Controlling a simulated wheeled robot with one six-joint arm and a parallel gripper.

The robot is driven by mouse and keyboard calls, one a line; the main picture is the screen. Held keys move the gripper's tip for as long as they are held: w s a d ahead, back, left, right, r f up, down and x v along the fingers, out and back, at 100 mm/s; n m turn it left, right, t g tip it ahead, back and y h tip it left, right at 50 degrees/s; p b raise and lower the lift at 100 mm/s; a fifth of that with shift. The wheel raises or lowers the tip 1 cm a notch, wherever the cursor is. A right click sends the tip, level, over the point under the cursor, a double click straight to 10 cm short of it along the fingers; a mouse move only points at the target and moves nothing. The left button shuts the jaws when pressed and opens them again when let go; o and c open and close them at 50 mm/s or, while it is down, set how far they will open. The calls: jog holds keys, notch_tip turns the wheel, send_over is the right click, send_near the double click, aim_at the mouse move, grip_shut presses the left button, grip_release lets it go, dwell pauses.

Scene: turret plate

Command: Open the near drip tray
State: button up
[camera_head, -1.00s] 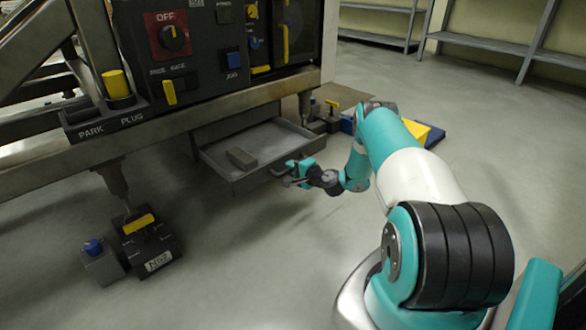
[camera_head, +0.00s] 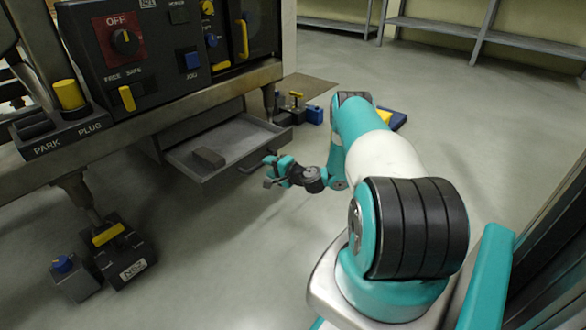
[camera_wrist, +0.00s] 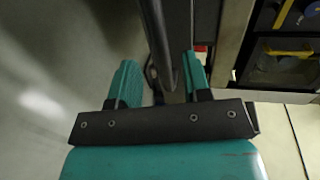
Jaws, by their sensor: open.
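The near drip tray (camera_head: 240,137) is a shallow grey metal drawer under the machine, standing pulled out toward me. A dark grey block (camera_head: 208,157) lies in it. A thin handle (camera_head: 250,166) sticks out from its front. My gripper (camera_head: 268,172) is open just in front of the handle, at tray height. In the wrist view a dark bar (camera_wrist: 158,40), seemingly the tray's handle or front edge, runs down into the space between the open fingers (camera_wrist: 160,78). I cannot tell whether it touches either finger.
The machine's control panel (camera_head: 160,60), with a red switch plate and yellow levers, is above the tray. A dark block with a yellow top (camera_head: 122,252) stands on the floor by the machine's near leg. Blue and yellow items (camera_head: 393,119) lie behind my arm.

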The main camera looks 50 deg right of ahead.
jog(key=p+v, duration=0.5)
jog(key=v, duration=0.7)
jog(key=shift+s, duration=0.25)
